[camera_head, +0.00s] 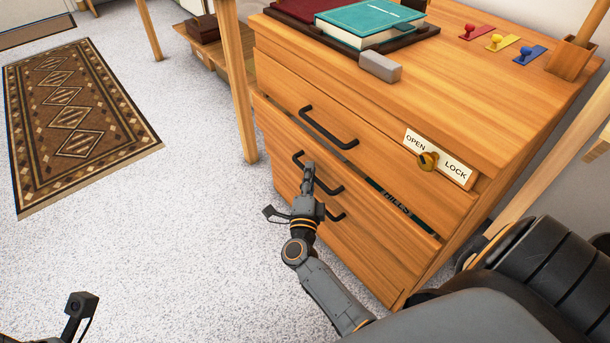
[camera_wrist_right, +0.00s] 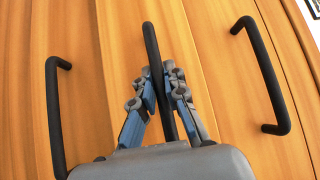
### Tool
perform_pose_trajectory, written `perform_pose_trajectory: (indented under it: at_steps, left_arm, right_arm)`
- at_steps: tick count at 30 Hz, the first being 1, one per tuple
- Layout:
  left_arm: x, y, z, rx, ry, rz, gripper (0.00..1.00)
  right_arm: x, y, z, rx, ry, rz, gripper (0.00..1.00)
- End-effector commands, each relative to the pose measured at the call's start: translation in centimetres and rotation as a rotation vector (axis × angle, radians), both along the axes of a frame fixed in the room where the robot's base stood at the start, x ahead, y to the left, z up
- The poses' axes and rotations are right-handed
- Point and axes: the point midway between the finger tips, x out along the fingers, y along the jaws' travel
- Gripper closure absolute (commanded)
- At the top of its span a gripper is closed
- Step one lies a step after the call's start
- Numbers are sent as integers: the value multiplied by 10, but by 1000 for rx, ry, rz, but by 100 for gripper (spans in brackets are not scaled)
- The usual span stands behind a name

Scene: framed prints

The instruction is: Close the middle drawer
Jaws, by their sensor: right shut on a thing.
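The wooden cabinet (camera_head: 470,95) has three drawers with black bar handles. The middle drawer (camera_head: 385,228) stands slightly out; a narrow dark gap shows above its front, with a green item marked with lettering inside. My right gripper (camera_head: 309,174) is at the middle drawer handle (camera_head: 331,190). In the right wrist view, the fingers of my right gripper (camera_wrist_right: 162,75) close around this black handle (camera_wrist_right: 151,45), one on each side. The top drawer handle (camera_head: 328,128) and the partly hidden bottom handle (camera_head: 337,214) are free.
An OPEN/LOCK plate (camera_head: 451,164) with a brass knob (camera_head: 428,160) is on the top drawer. A teal book (camera_head: 365,20), a grey block (camera_head: 380,66) and several colored pegs are on the cabinet top. Carpet (camera_head: 190,220) lies clear to the left, with a patterned rug (camera_head: 75,110).

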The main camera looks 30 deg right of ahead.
Motion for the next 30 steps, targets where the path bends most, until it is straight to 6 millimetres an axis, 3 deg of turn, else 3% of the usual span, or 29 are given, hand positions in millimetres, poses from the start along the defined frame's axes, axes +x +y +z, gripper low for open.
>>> perform_pose_trajectory:
  at_steps: [4,12,13,16,17,30]
  left_arm:
    - [0,0,6,0,-1,0,100]
    - [0,0,6,0,-2,1,100]
    - [0,0,6,0,-2,1,100]
    - [0,0,6,0,-2,1,100]
    - [0,0,6,0,-2,1,100]
    - [0,1,7,-2,-5,2,100]
  right_arm:
    - [2,-26,2,-2,0,-2,100]
    - [2,-30,1,-1,-1,-4,100]
    - [2,-31,2,-1,-2,-5,86]
    - [2,-30,1,-1,-2,-5,66]
    - [2,-30,1,-1,-2,-5,64]
    - [-6,-23,-1,1,2,-2,64]
